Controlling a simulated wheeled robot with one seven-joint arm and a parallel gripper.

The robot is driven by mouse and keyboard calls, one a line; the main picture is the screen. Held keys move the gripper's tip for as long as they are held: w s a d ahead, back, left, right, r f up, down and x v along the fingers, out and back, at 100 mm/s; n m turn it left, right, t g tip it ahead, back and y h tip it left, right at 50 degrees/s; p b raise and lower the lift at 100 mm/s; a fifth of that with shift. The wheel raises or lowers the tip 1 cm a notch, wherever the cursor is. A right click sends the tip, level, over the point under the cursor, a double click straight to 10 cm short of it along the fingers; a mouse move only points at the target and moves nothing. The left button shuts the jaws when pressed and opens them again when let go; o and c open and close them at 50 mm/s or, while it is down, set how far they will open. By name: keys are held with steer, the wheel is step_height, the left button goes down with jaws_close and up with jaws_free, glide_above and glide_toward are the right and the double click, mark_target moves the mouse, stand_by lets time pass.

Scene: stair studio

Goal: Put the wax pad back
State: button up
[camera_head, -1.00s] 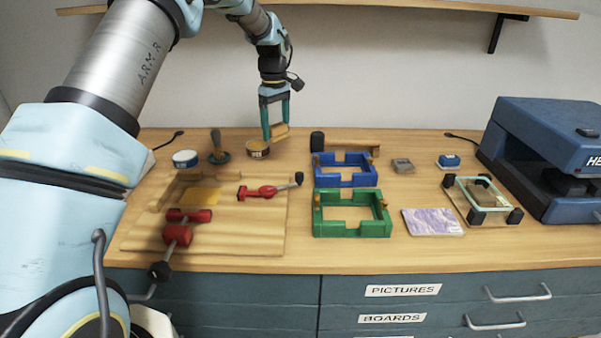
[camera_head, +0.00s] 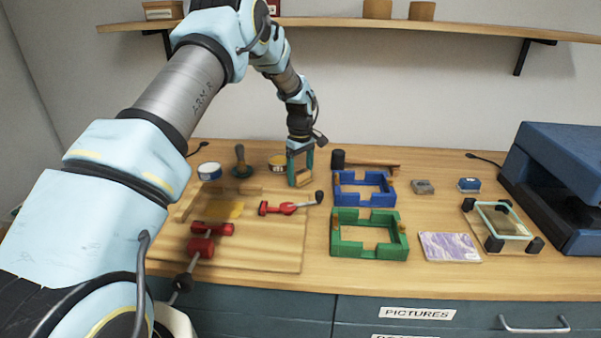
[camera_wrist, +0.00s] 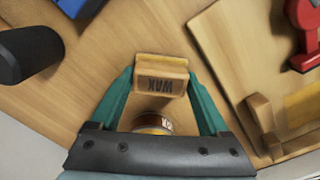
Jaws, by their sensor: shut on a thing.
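The wax pad (camera_head: 303,179) is a small wooden block with a pale edge. In the wrist view the pad (camera_wrist: 162,66) shows the word WAX on its face. My gripper (camera_head: 300,172) has its teal fingers shut on the pad's two ends, and it also shows in the wrist view (camera_wrist: 161,80). The pad is low over the bench, in front and to the right of the yellow wax tin (camera_head: 277,161). The tin (camera_wrist: 152,124) is partly hidden behind the gripper in the wrist view. I cannot tell whether the pad touches the bench.
A wooden board with red clamps (camera_head: 270,250) lies to the left and front. A blue frame (camera_head: 364,200) and a dark-headed mallet (camera_head: 338,159) are close on the right. A green frame (camera_head: 368,247) is in front. Bare bench lies between board and frames.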

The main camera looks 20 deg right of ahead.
mark_target(300, 171)
steer(key=shift+f, duration=0.15)
steer(key=o, duration=1.2)
steer(key=shift+c, duration=0.2)
step_height(300, 171, up, 12)
steer(key=b, duration=0.3)
steer(key=shift+r, duration=0.2)
steer(key=s+a+r+m, duration=0.1)
steer(key=s+a, duration=0.1)
steer(key=a, duration=1)
steer(key=s+a+r+m, duration=0.1)
steer(key=s+a+m, duration=0.15)
steer(key=a, duration=0.95)
steer(key=s+a+f+m+t, duration=0.1)
steer(key=s+a+f, duration=0.1)
steer(key=s+a, duration=1.3)
steer(key=shift+s+f+t, duration=0.2)
steer(key=shift+s+t, duration=0.1)
